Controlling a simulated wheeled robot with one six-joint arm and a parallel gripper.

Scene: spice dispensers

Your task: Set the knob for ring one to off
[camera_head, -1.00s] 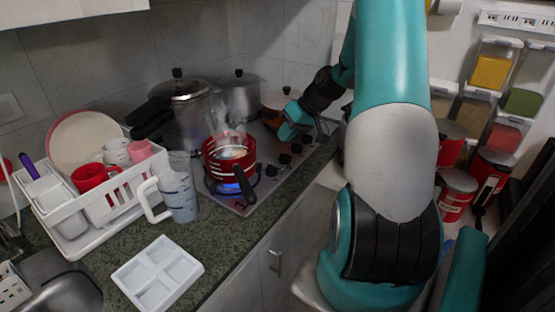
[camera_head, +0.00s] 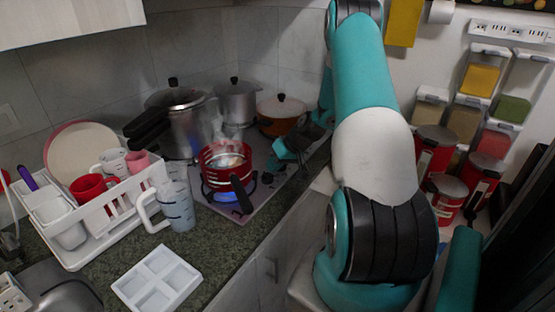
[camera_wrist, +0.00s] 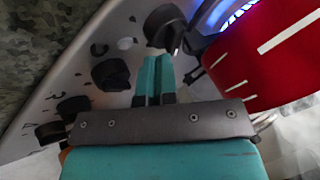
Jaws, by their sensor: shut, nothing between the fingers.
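The stove's black knobs stand in a row along the edge of its pale top. In the wrist view one knob (camera_wrist: 164,28) is just beyond my fingertips, a second knob (camera_wrist: 110,75) is left of them, and two more (camera_wrist: 73,108) (camera_wrist: 50,134) lie farther down-left. I cannot tell which belongs to ring one. My gripper (camera_wrist: 156,62) is shut and empty, its teal fingers pointing at the nearest knob; contact is unclear. In the head view my gripper (camera_head: 281,150) is low over the stove, right of the red pot (camera_head: 226,166). A blue flame (camera_head: 229,195) burns under that pot.
The steaming red pot's black handle (camera_head: 241,194) points towards the front edge. The red pot also shows close on the right in the wrist view (camera_wrist: 265,60). An orange lidded pot (camera_head: 281,117) and two tall metal pots (camera_head: 177,125) (camera_head: 236,102) stand behind. A measuring jug (camera_head: 178,205) is left.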

